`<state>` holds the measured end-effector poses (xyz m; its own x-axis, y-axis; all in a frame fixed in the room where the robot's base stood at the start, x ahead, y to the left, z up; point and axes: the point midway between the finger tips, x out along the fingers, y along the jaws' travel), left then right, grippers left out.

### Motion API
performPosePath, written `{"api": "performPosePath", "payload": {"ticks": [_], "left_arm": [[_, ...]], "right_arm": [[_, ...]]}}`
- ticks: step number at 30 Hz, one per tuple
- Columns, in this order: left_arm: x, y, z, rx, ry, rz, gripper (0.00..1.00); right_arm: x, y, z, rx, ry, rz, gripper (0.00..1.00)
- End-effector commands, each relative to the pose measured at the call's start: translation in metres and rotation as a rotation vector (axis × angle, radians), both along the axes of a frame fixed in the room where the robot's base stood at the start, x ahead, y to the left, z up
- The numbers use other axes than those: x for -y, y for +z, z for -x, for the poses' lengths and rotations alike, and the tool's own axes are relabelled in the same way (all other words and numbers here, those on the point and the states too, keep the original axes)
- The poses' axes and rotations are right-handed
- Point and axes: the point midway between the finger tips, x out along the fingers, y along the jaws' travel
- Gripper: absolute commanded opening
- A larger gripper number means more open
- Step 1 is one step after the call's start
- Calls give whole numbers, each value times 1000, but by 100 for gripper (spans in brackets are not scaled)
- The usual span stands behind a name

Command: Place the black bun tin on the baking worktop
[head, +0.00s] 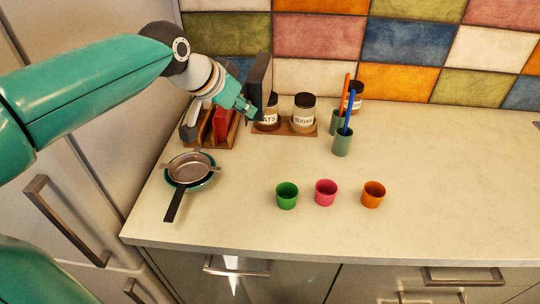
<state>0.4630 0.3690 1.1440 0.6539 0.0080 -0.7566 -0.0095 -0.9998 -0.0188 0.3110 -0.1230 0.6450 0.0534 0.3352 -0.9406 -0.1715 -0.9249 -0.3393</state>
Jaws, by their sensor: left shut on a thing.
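The black bun tin (260,78) stands on edge, seen nearly side-on, in front of the tiled wall. My left gripper (252,112) is shut on its lower part and holds it upright beside the wooden rack and partly in front of the oats jar. The contact between fingers and tin is small and dark in the head view. The baking worktop (430,150) is the pale counter, with a wide bare area at the right. My right gripper is not in view.
The wooden rack (232,142) holds upright red and grey items. Oats (268,124) and sugar (303,122) jars share a wooden tray. Green utensil cups (342,145) stand right of them. A pan with a strainer (190,166) lies left. Green (287,197), pink (326,194) and orange (373,196) cups line the front.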

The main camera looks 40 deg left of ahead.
Motion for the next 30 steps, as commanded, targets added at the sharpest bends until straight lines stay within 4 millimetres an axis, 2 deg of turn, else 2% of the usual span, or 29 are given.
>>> {"api": "performPosePath", "payload": {"ticks": [9,15,23,30], "left_arm": [[13,-84,-11,-8,-32,2,0],[15,-127,-13,-4,-35,1,0],[15,-148,-13,-2,-38,0,0],[15,-181,-13,-3,-37,1,0]], "right_arm": [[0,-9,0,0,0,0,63],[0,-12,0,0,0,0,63],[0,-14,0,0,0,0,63],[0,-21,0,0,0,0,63]]}}
